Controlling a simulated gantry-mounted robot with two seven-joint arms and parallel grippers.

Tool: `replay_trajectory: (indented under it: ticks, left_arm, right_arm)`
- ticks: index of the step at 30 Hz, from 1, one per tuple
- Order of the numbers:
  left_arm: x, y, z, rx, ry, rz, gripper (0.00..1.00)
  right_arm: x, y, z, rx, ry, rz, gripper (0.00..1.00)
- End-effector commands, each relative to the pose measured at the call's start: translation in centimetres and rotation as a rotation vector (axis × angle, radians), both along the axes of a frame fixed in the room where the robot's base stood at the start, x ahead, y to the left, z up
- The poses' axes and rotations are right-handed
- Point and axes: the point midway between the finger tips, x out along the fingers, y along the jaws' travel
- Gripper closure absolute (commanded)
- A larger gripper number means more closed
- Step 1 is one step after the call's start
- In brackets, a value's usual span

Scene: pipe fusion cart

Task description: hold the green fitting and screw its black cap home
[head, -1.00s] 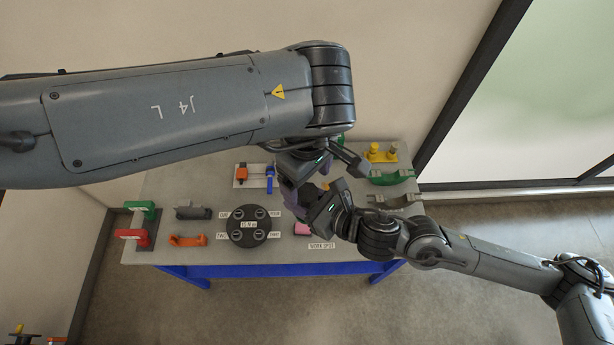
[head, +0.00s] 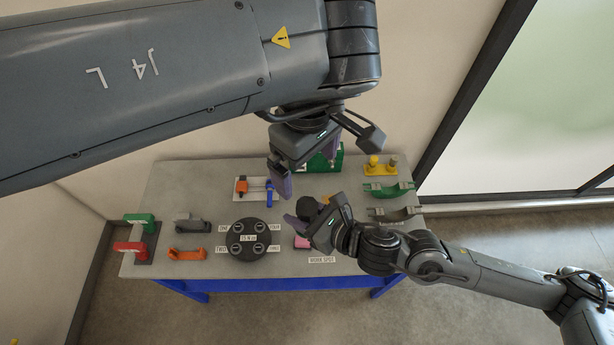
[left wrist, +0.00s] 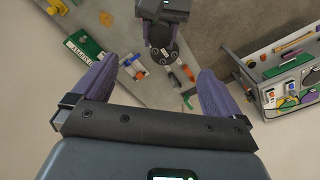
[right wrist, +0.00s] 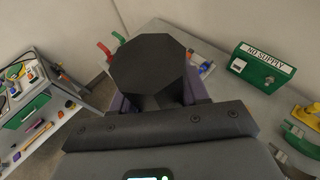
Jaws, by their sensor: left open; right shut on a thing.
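A black eight-sided cap (right wrist: 150,72) fills the middle of the right wrist view, between the purple fingers of my right gripper (right wrist: 160,102). In the head view it is a dark shape (head: 310,207) at my right gripper (head: 302,215), held above the table. My right gripper is shut on the piece bearing this cap. The green fitting's body is not visible; the cap and fingers hide what lies beneath, so I cannot tell how far the cap is seated. My left gripper (head: 283,180) is open and empty, above and apart from it; its spread fingers show in the left wrist view (left wrist: 168,72).
The grey table (head: 190,190) holds a black round station (head: 248,250), a pink piece (head: 301,242) by the WORK SPOT label (head: 321,259), a green NO SUPPLY box (right wrist: 262,68), and green (head: 388,190) and grey (head: 395,214) cradles at right. A second cart (right wrist: 35,100) stands apart.

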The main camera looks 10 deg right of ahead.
Motion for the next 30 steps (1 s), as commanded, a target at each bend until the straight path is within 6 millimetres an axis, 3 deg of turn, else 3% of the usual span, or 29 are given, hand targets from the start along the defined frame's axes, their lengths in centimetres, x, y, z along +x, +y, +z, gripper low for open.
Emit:
replay_trajectory:
  ticks: [3, 9, 25, 30]
  left_arm:
    - [0.0, 0.0, 1.5, 0.001, -0.002, 0.002, 0.0]
    - [0.0, 0.0, 2.8, 0.001, 0.001, 0.001, 0.0]
    - [0.0, 0.0, 2.9, 0.001, 0.001, 0.005, 0.0]
    - [0.2, 0.0, 2.9, 0.001, -0.008, 0.076, 0.0]
  right_arm:
    - [0.0, 0.0, 0.1, 0.001, -0.001, 0.0, 1.0]
    - [0.0, 0.0, 0.1, 0.001, -0.001, 0.0, 1.0]
    - [0.0, 0.0, 0.1, 0.001, -0.001, 0.0, 1.0]
    - [0.0, 0.0, 0.1, 0.001, -0.001, 0.0, 1.0]
